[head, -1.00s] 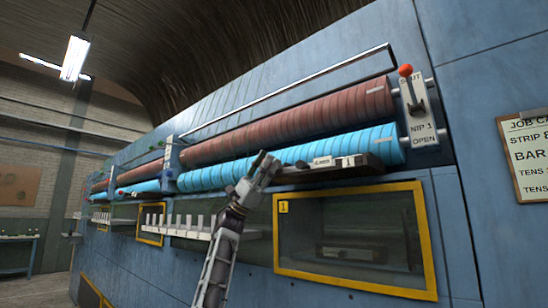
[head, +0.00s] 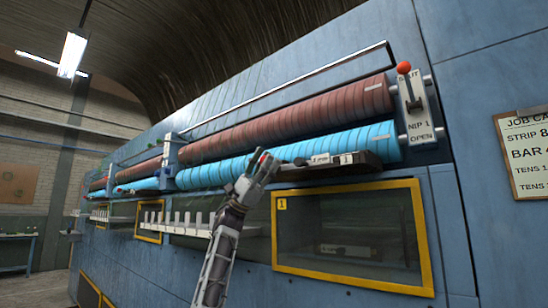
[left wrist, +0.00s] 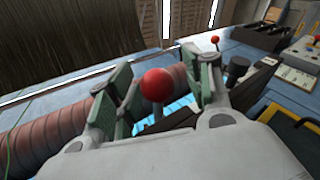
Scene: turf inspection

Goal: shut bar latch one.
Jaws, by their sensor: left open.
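My left gripper (head: 262,162) is raised in front of the blue roller, at the left end of a dark bar (head: 310,172) with pale labels. In the left wrist view, my left gripper (left wrist: 157,92) is open, with its green-padded fingers spread. A red ball knob (left wrist: 158,85) on a pale stem shows between the fingers. A small bit of the red knob (head: 263,157) shows at the fingertips in the head view. I cannot tell whether the fingers touch it. The latch below the knob is mostly hidden by the gripper. My right gripper is not in view.
The blue roller (head: 225,171) and brown roller (head: 290,120) run behind the gripper. A red-knobbed lever (head: 410,90) stands at the right on the NIP 1 plate. A yellow-framed window (head: 350,186) marked 1 lies below the bar. A row of white tabs is at left.

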